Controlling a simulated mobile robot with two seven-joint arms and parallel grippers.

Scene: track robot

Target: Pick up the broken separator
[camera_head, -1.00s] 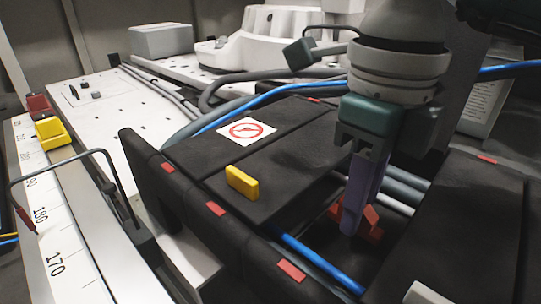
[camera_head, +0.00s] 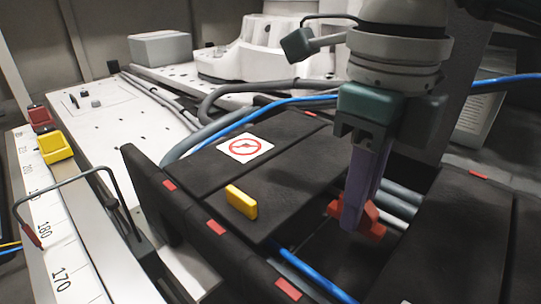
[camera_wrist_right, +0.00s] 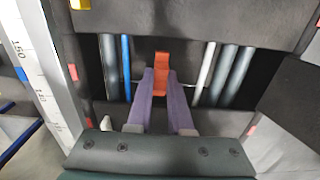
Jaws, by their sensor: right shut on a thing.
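The separator is an orange-red piece (camera_head: 366,222) at the fingertips of my right gripper (camera_head: 356,212), in the gap between the dark cover panels. In the right wrist view the orange piece (camera_wrist_right: 161,75) sits between the two purple fingers of the gripper (camera_wrist_right: 155,95), which are shut on it. It is over the channel of cables and pipes. The fingers hide part of it, and I cannot tell whether it touches anything below. My left gripper is not in view.
Blue cable (camera_head: 310,275) and grey pipes (camera_head: 398,205) run through the gap. A yellow block (camera_head: 241,203) and a warning sign (camera_head: 246,147) lie on the left dark panel (camera_head: 205,160). A ruler rail (camera_head: 60,255) stands at left.

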